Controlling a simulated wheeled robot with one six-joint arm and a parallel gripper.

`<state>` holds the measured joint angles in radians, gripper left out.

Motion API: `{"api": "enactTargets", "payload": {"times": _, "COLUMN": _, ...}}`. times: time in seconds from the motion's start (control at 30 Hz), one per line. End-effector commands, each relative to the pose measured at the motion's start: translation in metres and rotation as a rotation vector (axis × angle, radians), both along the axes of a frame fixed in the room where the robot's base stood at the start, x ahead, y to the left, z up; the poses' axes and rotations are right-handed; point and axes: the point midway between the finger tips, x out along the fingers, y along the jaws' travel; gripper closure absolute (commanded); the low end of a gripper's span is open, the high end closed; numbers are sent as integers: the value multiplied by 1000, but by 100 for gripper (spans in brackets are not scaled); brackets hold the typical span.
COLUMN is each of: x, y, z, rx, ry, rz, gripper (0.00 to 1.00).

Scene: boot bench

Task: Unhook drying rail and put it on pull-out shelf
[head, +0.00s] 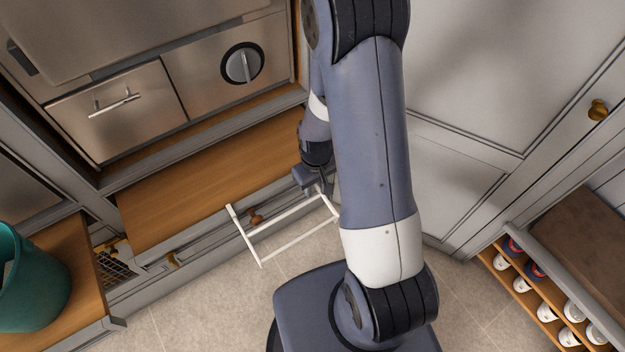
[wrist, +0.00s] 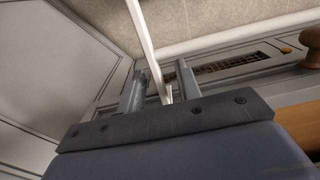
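The drying rail (head: 292,242) is a white frame of thin bars. It juts out over the floor in front of the cabinet below the wooden surface. My gripper (head: 318,188) is at its right end in the head view. In the wrist view my gripper (wrist: 164,85) has its two fingers apart, with a white bar of the rail (wrist: 147,38) running between them and a gap beside it. Whether the rail hangs on hooks is hidden. A broad wooden surface (head: 190,190) lies behind the rail; I cannot tell whether it is the pull-out shelf.
A round wooden knob (head: 255,216) sits on the front behind the rail. A teal bucket (head: 35,290) stands on a wooden top at left. Steel units (head: 120,110) are above the wooden surface. A shoe rack (head: 540,290) is at right. The tiled floor (head: 200,310) in front is clear.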

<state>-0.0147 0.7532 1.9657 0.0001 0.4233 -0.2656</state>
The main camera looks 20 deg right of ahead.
Motion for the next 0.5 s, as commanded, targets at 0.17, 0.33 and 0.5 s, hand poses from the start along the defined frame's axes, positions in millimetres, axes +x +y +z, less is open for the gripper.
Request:
{"api": "enactTargets", "payload": {"times": 0.17, "x": 0, "y": 0, "z": -17, "rx": 0, "ry": 1, "rz": 0, "gripper": 67}}
{"api": "enactTargets", "payload": {"times": 0.33, "x": 0, "y": 0, "z": -24, "rx": 0, "ry": 0, "rz": 0, "gripper": 67}}
{"api": "enactTargets", "payload": {"times": 0.5, "x": 1, "y": 0, "z": -24, "rx": 0, "ry": -1, "rz": 0, "gripper": 67}}
